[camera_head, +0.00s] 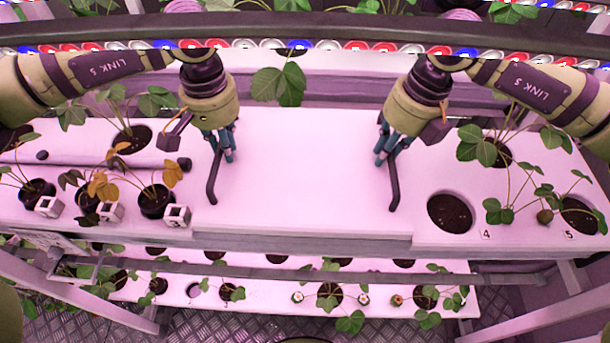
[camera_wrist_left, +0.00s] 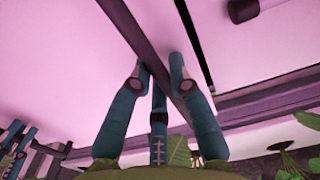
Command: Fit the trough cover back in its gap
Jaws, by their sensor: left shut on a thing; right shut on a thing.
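The trough cover (camera_head: 300,170) is a plain white panel in the middle of the rack, between the planted troughs. It has a dark bar handle at its left end (camera_head: 211,180) and another at its right end (camera_head: 394,185). My left gripper (camera_head: 225,154) is shut on the left handle; in the left wrist view its teal fingers (camera_wrist_left: 157,78) straddle the dark bar. My right gripper (camera_head: 383,157) is shut on the right handle. The cover looks roughly level. A narrow black slit (camera_wrist_left: 196,45) shows beside it in the left wrist view. I cannot tell whether it is fully seated.
The left trough (camera_head: 60,205) holds several potted plants and white numbered cubes. The right trough (camera_head: 440,232) has plants and an empty-looking soil hole (camera_head: 450,212). An LED bar (camera_head: 270,43) crosses above the grippers. A lower planted tier runs below the front rail (camera_head: 300,280).

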